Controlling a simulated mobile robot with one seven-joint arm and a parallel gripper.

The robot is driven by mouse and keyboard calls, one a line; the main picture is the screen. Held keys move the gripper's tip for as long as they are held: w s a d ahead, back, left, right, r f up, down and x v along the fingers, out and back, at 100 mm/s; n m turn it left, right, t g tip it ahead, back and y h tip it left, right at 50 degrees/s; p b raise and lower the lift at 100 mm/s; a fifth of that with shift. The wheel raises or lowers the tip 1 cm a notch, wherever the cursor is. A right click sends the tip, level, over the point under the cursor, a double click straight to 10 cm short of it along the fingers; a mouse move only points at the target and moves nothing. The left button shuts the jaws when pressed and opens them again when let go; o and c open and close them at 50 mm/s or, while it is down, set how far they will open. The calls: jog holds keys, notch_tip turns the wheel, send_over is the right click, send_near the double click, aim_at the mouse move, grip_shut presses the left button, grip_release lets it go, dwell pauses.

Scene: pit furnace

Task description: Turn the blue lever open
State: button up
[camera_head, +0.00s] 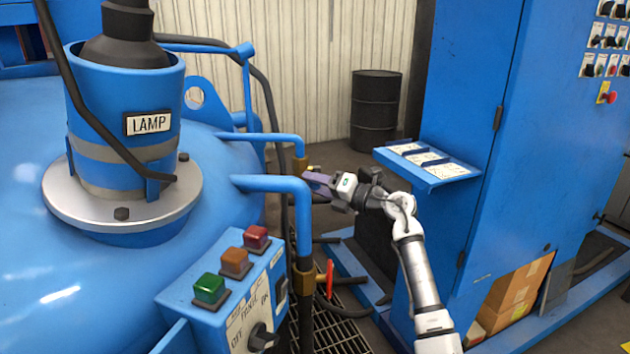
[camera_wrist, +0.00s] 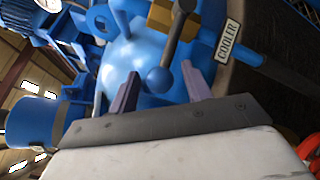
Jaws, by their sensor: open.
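In the wrist view a lever with a blue ball knob (camera_wrist: 159,80) and a dark stem comes down from a brass valve (camera_wrist: 163,14). My gripper (camera_wrist: 160,70) is open, with one purple finger on each side of the knob. The knob appears between the fingers; I cannot tell whether either finger touches it. In the head view my gripper (camera_head: 309,180) is beside a brass valve (camera_head: 300,163) on the upper blue pipe. The blue lever cannot be made out there.
A red lever (camera_head: 330,278) stands on a lower brass valve (camera_head: 303,282). A blue cabinet (camera_head: 530,130) with a shelf (camera_head: 450,180) is right. A COOLER label (camera_wrist: 229,40) is near the lever.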

jog(key=shift+w+a, duration=0.25)
jog(key=shift+a, duration=0.15)
jog(key=shift+c, duration=0.2)
grip_shut()
jog(key=shift+r, duration=0.2)
